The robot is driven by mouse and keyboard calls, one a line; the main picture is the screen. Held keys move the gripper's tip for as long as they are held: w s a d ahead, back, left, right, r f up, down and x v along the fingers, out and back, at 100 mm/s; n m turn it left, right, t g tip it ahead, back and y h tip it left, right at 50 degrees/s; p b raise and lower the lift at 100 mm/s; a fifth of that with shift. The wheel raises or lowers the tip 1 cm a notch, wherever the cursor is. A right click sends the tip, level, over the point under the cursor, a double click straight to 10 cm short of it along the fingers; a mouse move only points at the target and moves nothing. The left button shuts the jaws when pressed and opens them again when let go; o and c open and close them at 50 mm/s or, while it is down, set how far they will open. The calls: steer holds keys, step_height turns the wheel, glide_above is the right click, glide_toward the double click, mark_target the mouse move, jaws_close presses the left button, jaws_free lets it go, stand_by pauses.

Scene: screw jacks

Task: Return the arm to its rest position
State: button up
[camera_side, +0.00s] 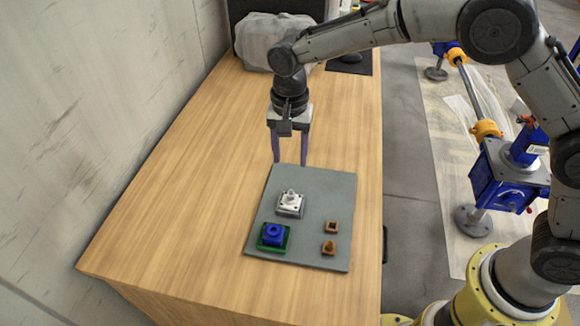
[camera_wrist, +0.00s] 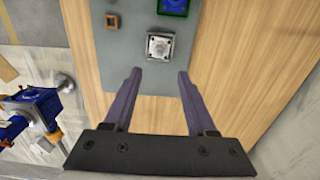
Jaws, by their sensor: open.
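My gripper (camera_side: 290,160) is open and empty above the wooden table, at the far edge of the grey mat (camera_side: 312,190). Its two purple fingers stand apart in the wrist view (camera_wrist: 158,75), with nothing between them. A white and grey jack part (camera_side: 290,204) stands on the mat, apart from the fingers; it also shows in the wrist view (camera_wrist: 160,46). A blue part (camera_side: 274,234) sits on a green square base (camera_side: 262,245) at the mat's front left. Two small brown-orange pieces, one square (camera_side: 331,227) and one with a raised top (camera_side: 328,248), lie at the right of the mat.
The wooden table (camera_side: 190,170) is clear left of the mat. A grey covered bundle (camera_side: 262,40) and a dark flat item (camera_side: 352,62) are at the far end. A wall (camera_side: 90,100) runs along the left. Blue and orange screw-jack equipment (camera_side: 497,175) stands on the floor at right.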

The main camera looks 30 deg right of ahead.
steer(key=d+r+m+t, duration=0.15)
steer(key=d+r, duration=0.45)
steer(key=r, duration=0.6)
steer(key=s+d+r+t, duration=0.3)
steer(key=s+d+r, duration=0.4)
steer(key=s+r, duration=0.1)
steer(key=s+d+n+t, duration=0.1)
steer(key=s+d+n, duration=0.4)
steer(key=s, duration=0.9)
steer(key=s+d+f+n, duration=0.2)
steer(key=s+f+n, duration=0.3)
steer(key=s+f, duration=0.1)
steer(key=shift+s, duration=0.4)
steer(key=shift+f+n, duration=0.1)
steer(key=shift+n, duration=0.15)
